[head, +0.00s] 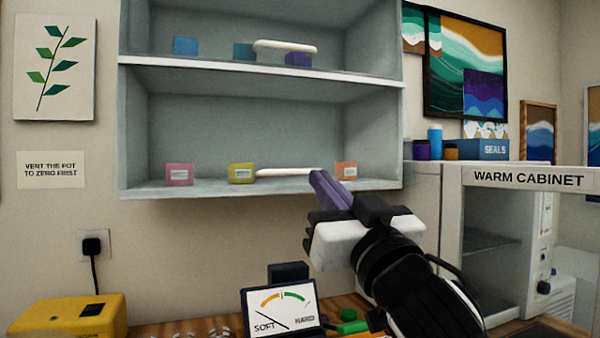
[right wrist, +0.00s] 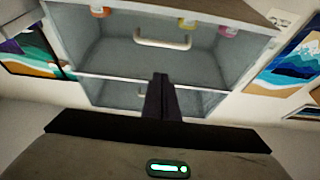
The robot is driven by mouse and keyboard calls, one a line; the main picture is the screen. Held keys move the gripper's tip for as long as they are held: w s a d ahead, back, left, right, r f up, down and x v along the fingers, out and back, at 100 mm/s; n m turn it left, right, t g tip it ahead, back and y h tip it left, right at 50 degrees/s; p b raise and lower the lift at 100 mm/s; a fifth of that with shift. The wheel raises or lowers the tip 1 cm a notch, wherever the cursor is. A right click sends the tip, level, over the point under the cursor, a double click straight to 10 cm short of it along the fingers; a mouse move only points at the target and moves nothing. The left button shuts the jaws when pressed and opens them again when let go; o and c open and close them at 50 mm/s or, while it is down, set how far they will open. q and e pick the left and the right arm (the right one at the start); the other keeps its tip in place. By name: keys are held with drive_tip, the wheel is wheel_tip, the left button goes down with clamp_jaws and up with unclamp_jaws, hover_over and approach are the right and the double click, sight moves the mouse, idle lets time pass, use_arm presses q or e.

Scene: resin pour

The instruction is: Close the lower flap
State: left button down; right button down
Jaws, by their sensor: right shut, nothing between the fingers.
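A grey wall cabinet (head: 122,130) has an upper and a lower compartment. A white bar handle (head: 288,173) shows low across the lower compartment, and another white handle (head: 285,47) shows low across the upper one. I cannot make out the flap panels, so how far the lower flap is open is unclear. My right gripper (head: 322,180) is shut and empty, its tips overlapping the right end of the lower handle in the picture; contact cannot be told. In the right wrist view, the shut fingers (right wrist: 160,95) point at the cabinet, apart from a handle (right wrist: 162,40). My left gripper is not in view.
Pink (head: 180,174), yellow (head: 242,173) and orange (head: 346,171) jars stand in the lower compartment. A warm cabinet (head: 528,179) stands at the right. A gauge (head: 280,309) and a yellow box (head: 68,316) are below.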

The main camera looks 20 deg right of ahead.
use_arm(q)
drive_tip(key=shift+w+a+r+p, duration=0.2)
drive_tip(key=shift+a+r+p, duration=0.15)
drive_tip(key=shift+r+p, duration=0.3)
use_arm(e)
drive_tip(key=w, duration=0.9)
drive_tip(key=shift+w+a+r, duration=0.2)
drive_tip(key=shift+r, duration=0.15)
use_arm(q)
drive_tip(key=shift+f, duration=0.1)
